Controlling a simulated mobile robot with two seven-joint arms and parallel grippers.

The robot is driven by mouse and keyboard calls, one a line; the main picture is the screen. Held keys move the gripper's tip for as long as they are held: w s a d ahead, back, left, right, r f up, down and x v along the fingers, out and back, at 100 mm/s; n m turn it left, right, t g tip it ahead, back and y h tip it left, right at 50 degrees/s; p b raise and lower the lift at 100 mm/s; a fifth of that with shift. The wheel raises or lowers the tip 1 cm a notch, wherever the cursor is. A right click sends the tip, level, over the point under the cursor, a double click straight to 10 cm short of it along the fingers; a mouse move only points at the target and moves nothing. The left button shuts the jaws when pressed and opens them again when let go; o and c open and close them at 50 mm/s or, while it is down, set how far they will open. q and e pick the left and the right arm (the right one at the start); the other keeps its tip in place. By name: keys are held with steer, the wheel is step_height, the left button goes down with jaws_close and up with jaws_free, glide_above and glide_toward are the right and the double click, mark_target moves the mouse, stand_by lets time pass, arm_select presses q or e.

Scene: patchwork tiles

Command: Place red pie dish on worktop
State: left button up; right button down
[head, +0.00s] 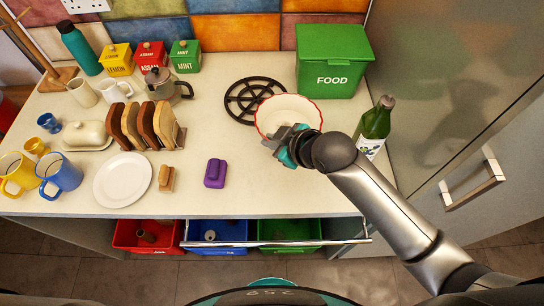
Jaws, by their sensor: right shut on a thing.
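The red pie dish (282,110), pale inside with a red scalloped rim, is at the right of the worktop (250,190), in front of the green FOOD bin. My right gripper (284,142) is shut on the near edge of the dish. The gripper and wrist hide that part of the rim. The dish looks roughly level and overlaps the right edge of a black trivet (240,102) in the picture. I cannot tell whether its base touches the worktop. My left gripper is not in view.
The green FOOD bin (334,60) stands behind the dish, and a green bottle (376,122) stands close to my right arm. A purple object (215,173), toast rack (148,125) and white plate (122,179) lie leftward. The front right worktop is clear. An open drawer (275,243) juts out below.

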step_height(320, 180, down, 8)
steer(key=shift+w+f+b, duration=0.1)
steer(key=shift+f+b, duration=0.1)
steer(key=shift+b, duration=0.45)
steer(key=c, duration=1)
jaws_free()
steer(key=shift+f, duration=0.1)
steer(key=p+v, duration=0.2)
steer(key=v, duration=1)
